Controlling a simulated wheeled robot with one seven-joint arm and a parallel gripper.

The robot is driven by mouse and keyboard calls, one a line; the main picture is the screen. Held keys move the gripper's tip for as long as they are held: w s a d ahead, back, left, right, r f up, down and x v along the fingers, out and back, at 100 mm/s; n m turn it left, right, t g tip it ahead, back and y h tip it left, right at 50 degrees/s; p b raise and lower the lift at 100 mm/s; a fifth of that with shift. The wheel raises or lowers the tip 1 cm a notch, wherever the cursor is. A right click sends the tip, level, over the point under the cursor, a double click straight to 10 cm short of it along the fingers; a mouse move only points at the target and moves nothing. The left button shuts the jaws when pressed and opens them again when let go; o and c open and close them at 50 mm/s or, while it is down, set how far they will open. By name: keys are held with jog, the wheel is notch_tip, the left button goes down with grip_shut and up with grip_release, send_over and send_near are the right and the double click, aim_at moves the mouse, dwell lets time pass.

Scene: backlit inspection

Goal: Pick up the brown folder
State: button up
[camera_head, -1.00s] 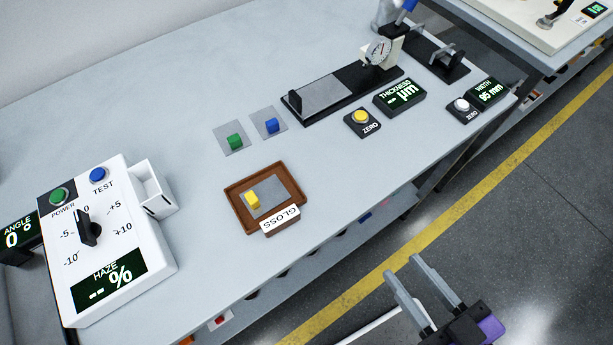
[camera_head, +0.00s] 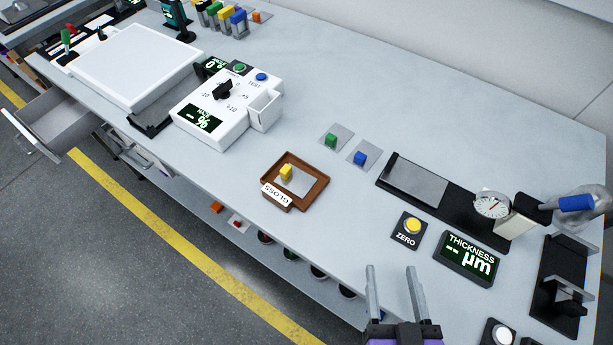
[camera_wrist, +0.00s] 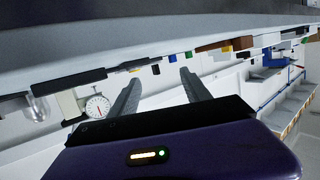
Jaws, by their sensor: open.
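No flat folder can be made out. The one clearly brown thing on the table is a shallow brown tray (camera_head: 324,186) with a raised rim and a white GLOSS label. In it lies a grey plate (camera_head: 299,183) with a yellow block (camera_head: 286,172). A brown object (camera_wrist: 212,46) at the top of the wrist view is probably this tray. My gripper (camera_head: 391,270) is open and empty, at the lower right of the tray in the head view and well apart from it. Its fingers also show in the wrist view (camera_wrist: 160,77).
Grey plates with a green block (camera_head: 331,140) and a blue block (camera_head: 360,158) lie behind the tray. A yellow ZERO button (camera_head: 412,226), thickness display (camera_head: 468,258) and dial gauge (camera_head: 491,205) stand right. A white haze box (camera_head: 226,110) stands left. An open drawer (camera_head: 62,122) juts out.

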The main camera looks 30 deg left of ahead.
aim_at(271, 190)
jog(key=w+a+n+g+y, duration=0.1)
jog(key=a, duration=0.3)
jog(key=w+a+r+n+g+y+p, duration=0.1)
jog(key=a, duration=0.3)
jog(key=w+a+n+g+y+p, duration=0.1)
jog(key=a+n+g, duration=0.1)
jog(key=a, duration=0.2)
jog(key=shift+a+r, duration=0.3)
jog(key=shift+a, duration=0.1)
jog(key=a+n+g, duration=0.1)
jog(key=a, duration=0.1)
jog(key=s+a+n+g, duration=0.1)
jog(key=a, duration=0.2)
jog(key=a+r+n+g+y+p, duration=0.1)
jog(key=a, duration=0.2)
jog(key=shift+s+a+g, duration=0.2)
jog(key=shift+g, duration=0.2)
jog(key=shift+a, duration=0.3)
jog(key=shift+w+a+f+n, duration=0.3)
jog(key=shift+a+f, duration=0.2)
jog(key=shift+a, duration=0.25)
jog(key=shift+w+r+p+x, duration=0.15)
jog(key=shift+p+x, duration=0.2)
jog(key=shift+x, duration=1.05)
jog(key=shift+w+r+p+x, duration=0.15)
jog(key=shift+p+x, duration=0.2)
jog(key=shift+x, duration=1.05)
jog(key=shift+f, duration=0.1)
grip_shut()
